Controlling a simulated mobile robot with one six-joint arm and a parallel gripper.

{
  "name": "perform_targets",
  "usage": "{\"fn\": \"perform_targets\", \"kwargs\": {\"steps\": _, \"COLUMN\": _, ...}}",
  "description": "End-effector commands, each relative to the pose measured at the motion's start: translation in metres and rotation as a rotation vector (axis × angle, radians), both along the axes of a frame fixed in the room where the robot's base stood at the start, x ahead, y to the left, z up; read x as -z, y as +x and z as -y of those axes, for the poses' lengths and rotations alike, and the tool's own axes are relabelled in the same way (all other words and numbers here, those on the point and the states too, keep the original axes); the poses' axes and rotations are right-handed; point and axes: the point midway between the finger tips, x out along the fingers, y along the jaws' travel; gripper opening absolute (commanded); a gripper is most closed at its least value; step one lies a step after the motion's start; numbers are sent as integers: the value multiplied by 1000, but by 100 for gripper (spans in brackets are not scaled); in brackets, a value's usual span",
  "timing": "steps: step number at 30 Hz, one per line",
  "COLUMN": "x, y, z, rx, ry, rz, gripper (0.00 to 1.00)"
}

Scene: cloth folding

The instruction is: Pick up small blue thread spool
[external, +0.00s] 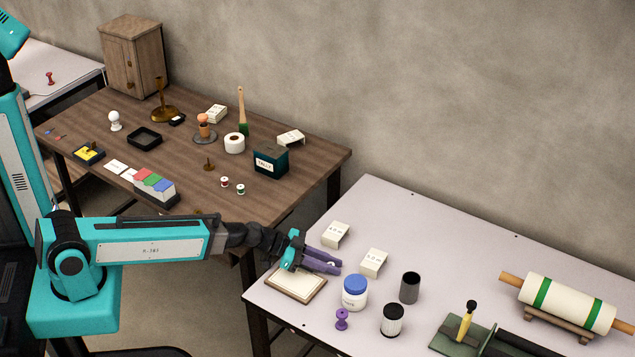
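Two small thread spools stand on the brown table near its front right. One has reddish thread (225,182). The other spool (241,189) looks blue-green, but it is too small to be sure of the colour. My gripper (335,266), with purple fingers, is well to the right of them, low over the left end of the white table. It is above the right part of a cream pad on a wooden board (296,284), near a blue-lidded jar (354,292). The fingers point right. The space between their tips is unclear, so I cannot tell whether they hold anything.
Two cream boxes (335,234) (373,263) stand behind my gripper. A purple spool-shaped piece (342,319), a black-lidded jar (391,321) and a dark cup (410,288) stand close by. A dark green box (271,160) is near the spools. The white table's back middle is clear.

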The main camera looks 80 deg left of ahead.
Motion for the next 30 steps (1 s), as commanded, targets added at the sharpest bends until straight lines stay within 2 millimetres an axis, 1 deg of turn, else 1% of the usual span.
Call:
{"fn": "perform_targets", "kwargs": {"steps": 1, "x": 0, "y": 0, "z": 0, "rx": 0, "ry": 0, "rz": 0, "gripper": 5}}
{"fn": "perform_targets", "kwargs": {"steps": 2, "x": 0, "y": 0, "z": 0, "rx": 0, "ry": 0, "rz": 0, "gripper": 0}}
{"fn": "perform_targets", "kwargs": {"steps": 17, "x": -3, "y": 0, "z": 0, "rx": 0, "ry": 1, "rz": 1, "gripper": 0}}
{"fn": "perform_targets", "kwargs": {"steps": 23, "x": -14, "y": 0, "z": 0, "rx": 1, "ry": 1, "rz": 2, "gripper": 0}}
{"fn": "perform_targets", "kwargs": {"steps": 30, "x": -40, "y": -1, "z": 0, "rx": 1, "ry": 1, "rz": 2, "gripper": 0}}
